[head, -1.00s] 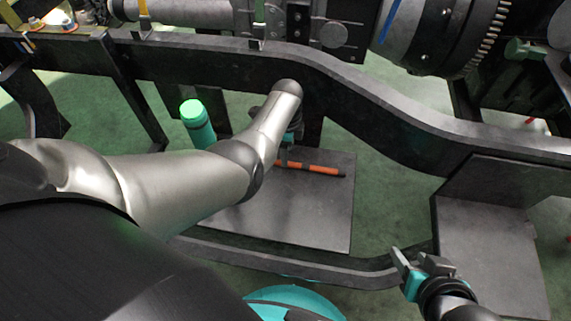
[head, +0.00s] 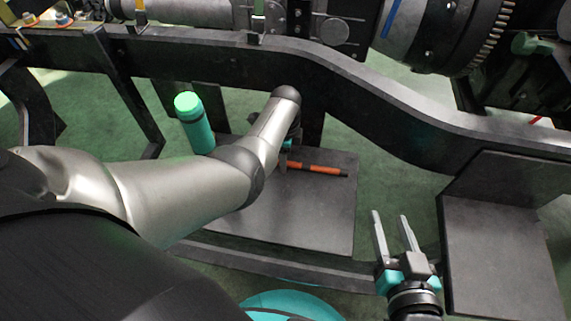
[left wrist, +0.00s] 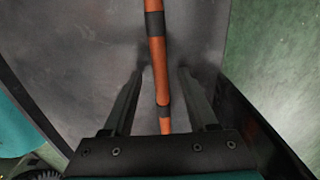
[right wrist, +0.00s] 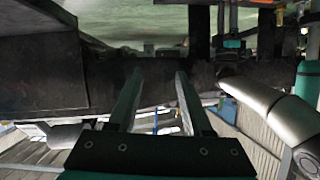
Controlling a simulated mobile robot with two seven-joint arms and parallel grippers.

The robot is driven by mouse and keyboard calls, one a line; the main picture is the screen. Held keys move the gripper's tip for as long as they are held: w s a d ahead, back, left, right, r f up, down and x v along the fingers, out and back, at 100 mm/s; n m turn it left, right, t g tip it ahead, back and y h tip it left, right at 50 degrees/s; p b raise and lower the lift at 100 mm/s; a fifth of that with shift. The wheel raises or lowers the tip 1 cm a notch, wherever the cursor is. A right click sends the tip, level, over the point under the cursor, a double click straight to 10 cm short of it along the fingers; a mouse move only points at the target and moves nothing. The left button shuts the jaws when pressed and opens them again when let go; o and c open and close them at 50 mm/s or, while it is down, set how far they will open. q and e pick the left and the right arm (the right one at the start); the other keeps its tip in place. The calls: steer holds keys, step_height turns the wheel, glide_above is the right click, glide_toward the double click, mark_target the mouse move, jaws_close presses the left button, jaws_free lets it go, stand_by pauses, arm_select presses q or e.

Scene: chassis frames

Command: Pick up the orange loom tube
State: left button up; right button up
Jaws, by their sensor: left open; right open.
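The orange loom tube (head: 318,169) is a thin orange rod with dark bands. It lies on a flat grey plate (head: 310,225) inside the black chassis frame. In the left wrist view the tube (left wrist: 158,65) runs lengthwise between the two open fingers of my left gripper (left wrist: 160,85), with a gap on each side. In the head view my left gripper (head: 286,158) is at the tube's left end, partly hidden by my forearm. My right gripper (head: 391,222) is open and empty, in front of the plate at the lower right. It also shows in the right wrist view (right wrist: 157,80).
A teal bottle-like cylinder (head: 196,128) stands left of my left forearm. The black chassis rail (head: 370,95) runs behind the plate. A second grey plate (head: 490,250) is at the right. Large machine parts (head: 440,35) sit above the rail.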

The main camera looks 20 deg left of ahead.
arm_select(q)
steer(key=shift+f, duration=0.4)
arm_select(e)
steer(key=shift+s+a+r+t+y, duration=0.1)
steer(key=shift+a+r+t+y, duration=0.35)
steer(key=shift+t, duration=0.25)
arm_select(q)
jaws_close()
